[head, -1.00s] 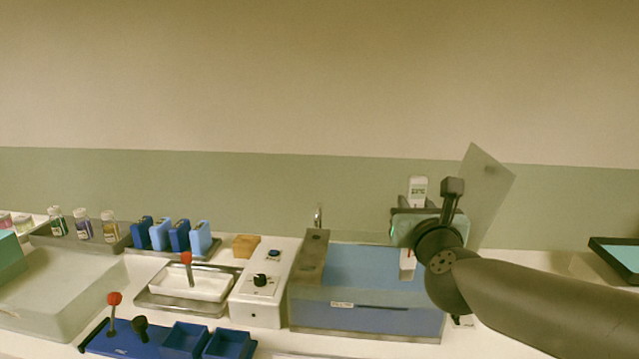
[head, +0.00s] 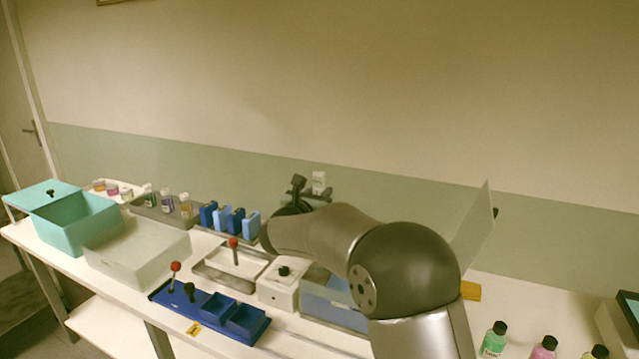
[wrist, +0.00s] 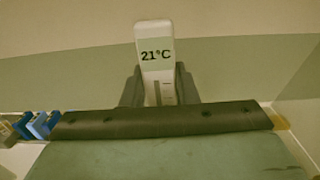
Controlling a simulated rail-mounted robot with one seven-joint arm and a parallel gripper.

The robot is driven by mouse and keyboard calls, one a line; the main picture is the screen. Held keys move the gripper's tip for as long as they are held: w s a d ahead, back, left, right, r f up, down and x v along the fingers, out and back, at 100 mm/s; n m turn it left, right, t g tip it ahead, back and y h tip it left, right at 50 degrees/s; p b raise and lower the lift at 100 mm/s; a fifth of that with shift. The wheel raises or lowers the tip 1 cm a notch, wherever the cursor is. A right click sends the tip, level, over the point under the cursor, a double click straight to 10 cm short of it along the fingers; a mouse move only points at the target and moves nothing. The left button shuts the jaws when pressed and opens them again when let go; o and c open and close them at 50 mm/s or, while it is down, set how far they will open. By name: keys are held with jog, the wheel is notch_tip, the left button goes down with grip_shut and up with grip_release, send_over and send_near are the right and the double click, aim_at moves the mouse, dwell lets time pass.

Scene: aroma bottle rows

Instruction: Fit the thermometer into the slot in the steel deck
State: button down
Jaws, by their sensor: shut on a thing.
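The thermometer (wrist: 155,60) is a white stick with a head reading 21°C. It stands upright between the two dark fingers of my gripper (wrist: 158,88), which is shut on it. In the head view the white top of the thermometer (head: 318,180) shows above my gripper (head: 316,193), at the back of the bench against the green wall band. Its lower end is hidden. The blue water bath (head: 335,303) is partly covered by my arm. I cannot make out the steel deck or its slot; my arm covers that area.
A white control box (head: 282,288) with a black knob stands left of the bath. Blue blocks (head: 236,220) sit in a rack behind. A blue tray (head: 212,312) lies in front. A clear upright panel (head: 472,230) stands right, with capped bottles (head: 494,340) at the front right.

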jog(key=shift+w+d+f+h, duration=0.1)
jog(key=shift+w+f+h, duration=0.3)
jog(key=shift+f, duration=0.45)
jog(key=shift+f+b, duration=0.3)
jog(key=shift+b, duration=0.8)
jog(key=shift+y, duration=0.3)
notch_tip(320, 180, down, 6)
jog(key=b, duration=0.7)
jog(key=shift+r, duration=0.25)
jog(key=shift+b, duration=1.9)
